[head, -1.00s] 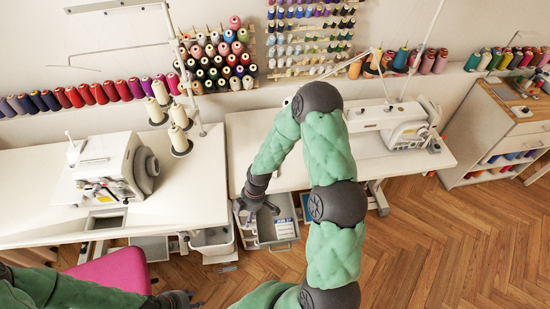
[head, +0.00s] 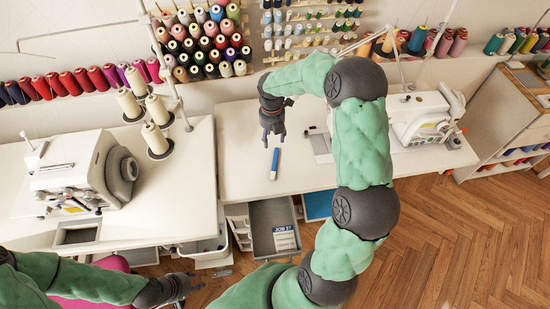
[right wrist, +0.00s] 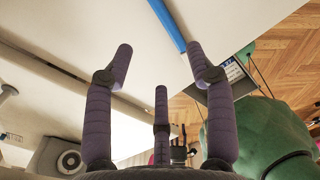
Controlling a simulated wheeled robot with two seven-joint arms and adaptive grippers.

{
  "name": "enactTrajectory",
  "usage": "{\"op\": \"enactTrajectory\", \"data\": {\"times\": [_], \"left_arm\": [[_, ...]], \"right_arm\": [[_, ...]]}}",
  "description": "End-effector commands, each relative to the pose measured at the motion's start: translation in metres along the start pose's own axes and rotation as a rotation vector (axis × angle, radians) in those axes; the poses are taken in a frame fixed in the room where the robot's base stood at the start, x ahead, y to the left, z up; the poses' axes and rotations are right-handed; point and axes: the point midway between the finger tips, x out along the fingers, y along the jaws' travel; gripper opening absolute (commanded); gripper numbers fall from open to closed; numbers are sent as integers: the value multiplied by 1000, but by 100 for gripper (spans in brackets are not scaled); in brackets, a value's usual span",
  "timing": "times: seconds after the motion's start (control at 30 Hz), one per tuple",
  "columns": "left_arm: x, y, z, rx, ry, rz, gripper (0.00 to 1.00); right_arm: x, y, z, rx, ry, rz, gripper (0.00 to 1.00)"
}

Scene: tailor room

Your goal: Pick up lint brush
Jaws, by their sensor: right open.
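A slim blue object (head: 275,163), which looks like the lint brush, lies on the white right-hand table (head: 240,165), near its front edge. It also shows in the right wrist view (right wrist: 170,28), running past the fingertips. My right gripper (head: 272,137) hangs just behind the brush in the head view, fingers spread and nothing between them. The same gripper (right wrist: 158,52) is open in the right wrist view. My left gripper (head: 190,285) is low at the lower left, away from the brush; its finger opening is too small to read.
A sewing machine (head: 422,115) stands on the right of the table. An overlock machine (head: 85,170) and thread cones (head: 155,138) are on the left table. An open grey drawer (head: 262,240) holding a labelled card is below the front edge. The tabletop around the brush is clear.

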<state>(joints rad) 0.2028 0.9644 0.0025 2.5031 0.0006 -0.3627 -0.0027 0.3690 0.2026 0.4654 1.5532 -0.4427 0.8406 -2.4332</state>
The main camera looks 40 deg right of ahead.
Motion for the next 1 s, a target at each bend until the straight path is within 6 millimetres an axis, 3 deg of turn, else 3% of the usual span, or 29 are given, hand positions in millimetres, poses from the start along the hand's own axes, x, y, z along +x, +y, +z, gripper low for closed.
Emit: {"op": "enactTrajectory", "data": {"times": [0.23, 0.5, 0.77, 1.0], "left_arm": [[8, -3, 0, 0, 1, 0, 40], [19, -7, -1, 0, 0, 0, 40], [26, -9, -1, 0, 0, 0, 40], [41, -15, -2, 0, 0, 0, 40]], "right_arm": [[15, -1, 0, -4, 1, -2, 56], [54, -1, 0, -3, 0, -1, 56], [71, -3, -1, -2, 0, -1, 56], [105, -7, -3, -2, 1, -1, 56]]}}
